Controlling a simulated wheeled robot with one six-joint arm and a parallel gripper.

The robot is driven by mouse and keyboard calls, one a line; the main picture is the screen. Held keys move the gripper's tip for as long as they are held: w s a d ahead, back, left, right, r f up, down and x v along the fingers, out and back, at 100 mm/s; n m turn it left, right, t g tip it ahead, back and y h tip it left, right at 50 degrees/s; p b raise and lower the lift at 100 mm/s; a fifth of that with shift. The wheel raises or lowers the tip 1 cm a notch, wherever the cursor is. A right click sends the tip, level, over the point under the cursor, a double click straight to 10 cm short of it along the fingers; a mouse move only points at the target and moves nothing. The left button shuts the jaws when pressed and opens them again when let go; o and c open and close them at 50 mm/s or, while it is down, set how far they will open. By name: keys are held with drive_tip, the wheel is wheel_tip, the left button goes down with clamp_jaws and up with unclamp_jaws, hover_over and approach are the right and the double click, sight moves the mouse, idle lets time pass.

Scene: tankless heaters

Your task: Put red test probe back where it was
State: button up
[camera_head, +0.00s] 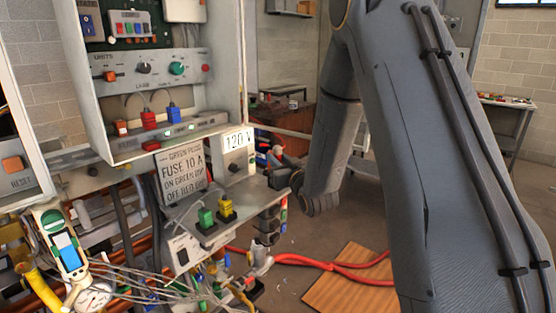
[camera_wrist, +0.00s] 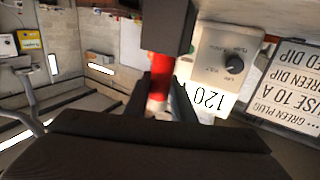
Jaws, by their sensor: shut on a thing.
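The red test probe (camera_wrist: 161,72) is between my gripper's fingers (camera_wrist: 161,88) in the wrist view, with a pale section below its red part. A dark block hides its upper end in that view. My gripper (camera_head: 276,160) is shut on the probe, just right of the meter marked 120 V (camera_head: 238,150) in the head view. In that view the probe shows only as a small red and white bit (camera_head: 277,150). The meter also shows upside down in the wrist view (camera_wrist: 222,62), close beside the probe. I cannot tell whether the probe touches anything besides my gripper.
A fuse sign (camera_head: 181,172) stands left of the meter. Green (camera_head: 206,217) and yellow (camera_head: 226,207) plugs sit on the shelf in front. An open panel cabinet (camera_head: 150,70) rises above. Red hoses (camera_head: 320,262) and a wooden board (camera_head: 345,285) lie on the floor.

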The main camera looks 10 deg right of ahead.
drive_tip(key=shift+f, duration=0.4)
drive_tip(key=shift+f, duration=0.15)
drive_tip(key=o, duration=0.8)
drive_tip(key=shift+o, duration=0.2)
